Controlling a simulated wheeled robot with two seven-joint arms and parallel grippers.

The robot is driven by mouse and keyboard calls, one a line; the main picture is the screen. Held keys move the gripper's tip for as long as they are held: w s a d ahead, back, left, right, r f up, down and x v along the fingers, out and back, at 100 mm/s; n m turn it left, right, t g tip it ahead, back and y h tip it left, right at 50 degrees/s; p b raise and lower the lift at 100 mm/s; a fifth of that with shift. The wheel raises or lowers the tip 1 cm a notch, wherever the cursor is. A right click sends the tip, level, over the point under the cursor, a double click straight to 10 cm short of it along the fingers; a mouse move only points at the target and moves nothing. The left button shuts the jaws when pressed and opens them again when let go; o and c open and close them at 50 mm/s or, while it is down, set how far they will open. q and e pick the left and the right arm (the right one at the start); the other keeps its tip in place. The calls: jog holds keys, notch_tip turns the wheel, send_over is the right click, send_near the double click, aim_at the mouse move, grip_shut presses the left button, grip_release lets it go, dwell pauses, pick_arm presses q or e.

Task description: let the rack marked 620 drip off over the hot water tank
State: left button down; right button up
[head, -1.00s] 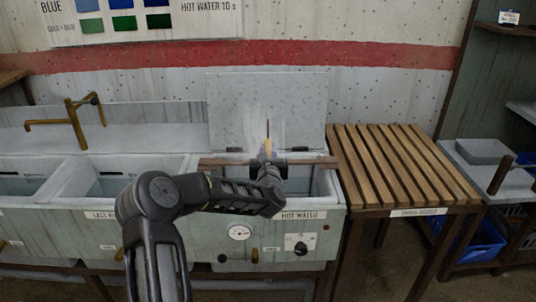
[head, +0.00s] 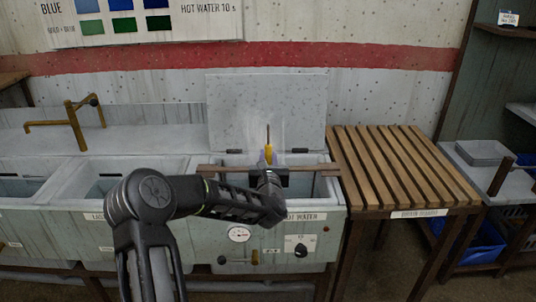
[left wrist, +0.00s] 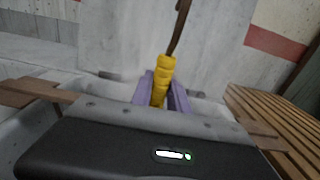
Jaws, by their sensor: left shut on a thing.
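My left gripper (head: 268,157) is over the hot water tank (head: 334,186). Its purple fingers, also in the left wrist view (left wrist: 160,92), are shut on a yellow grip (left wrist: 162,80). A thin brown rod (left wrist: 180,28) rises above the grip. A brown crossbar (head: 222,168) spans the tank opening at gripper height, passing behind my gripper; its ends also show in the left wrist view (left wrist: 38,94). The rack below is hidden by my wrist and the tank front, and no 620 mark is readable. I cannot tell whether the bar touches the rim.
The tank's lid (head: 266,108) stands open behind. A slatted wooden board (head: 398,168) adjoins the tank on the right. More sink basins (head: 100,183) and a brass tap (head: 72,125) are at the left. Grey trays (head: 486,153) stand far right.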

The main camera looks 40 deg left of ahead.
pick_arm(q)
jog(key=shift+v, duration=2.8)
jog(key=c, duration=1.9)
grip_release()
jog(key=shift+r, duration=0.1)
grip_shut()
jog(key=shift+r, duration=0.1)
